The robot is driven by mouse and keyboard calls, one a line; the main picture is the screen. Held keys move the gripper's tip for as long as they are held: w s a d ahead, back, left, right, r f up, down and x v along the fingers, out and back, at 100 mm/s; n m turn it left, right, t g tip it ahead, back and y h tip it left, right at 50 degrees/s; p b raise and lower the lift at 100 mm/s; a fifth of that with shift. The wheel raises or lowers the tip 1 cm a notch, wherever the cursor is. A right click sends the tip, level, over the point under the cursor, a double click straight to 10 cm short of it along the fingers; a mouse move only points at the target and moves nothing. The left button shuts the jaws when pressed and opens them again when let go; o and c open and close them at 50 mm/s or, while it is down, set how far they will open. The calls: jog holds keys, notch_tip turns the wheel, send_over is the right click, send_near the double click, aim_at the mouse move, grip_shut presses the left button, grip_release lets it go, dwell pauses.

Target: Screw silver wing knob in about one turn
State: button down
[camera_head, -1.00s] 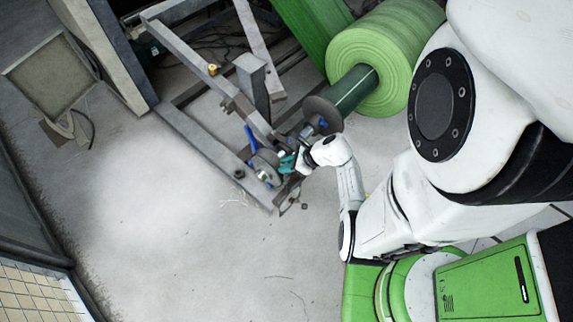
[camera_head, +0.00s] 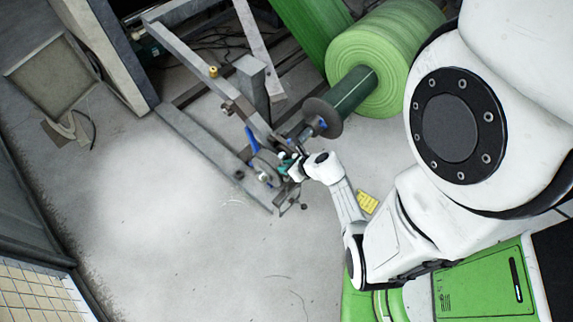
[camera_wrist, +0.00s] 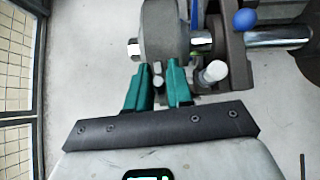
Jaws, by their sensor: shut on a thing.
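The silver wing knob (camera_wrist: 158,76) shows as a small bright piece between the two teal fingers of my gripper (camera_wrist: 160,70) in the wrist view. It sits just below a grey round housing (camera_wrist: 163,30) on a silver shaft. My gripper is shut on the knob, with its fingertips close to the housing. In the head view my gripper (camera_head: 287,165) is at the near end of the grey machine frame (camera_head: 200,140). The knob is too small and hidden to make out there.
A blue ball handle (camera_wrist: 245,20) and a pale cylindrical peg (camera_wrist: 213,73) stand close to the right of my fingers. A large green roll (camera_head: 370,55) with a dark disc (camera_head: 322,117) lies behind. The floor to the left is open.

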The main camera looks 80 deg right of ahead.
jog(key=m+p, duration=0.1)
jog(key=m+g+h+p, duration=0.1)
jog(key=m+h+p, duration=0.1)
jog(key=shift+w+a+r+m+g, duration=0.15)
jog(key=shift+r+m+g, duration=0.1)
jog(key=shift+m+g, duration=0.15)
jog(key=shift+f+m+g+h+p, duration=0.15)
jog(key=shift+m+g+h+p, duration=0.35)
jog(key=shift+m+h+p, duration=0.3)
jog(key=shift+m, duration=0.4)
jog(key=shift+m+g+h+p, duration=0.3)
jog(key=shift+m+g+p, duration=0.4)
jog(key=shift+p, duration=0.05)
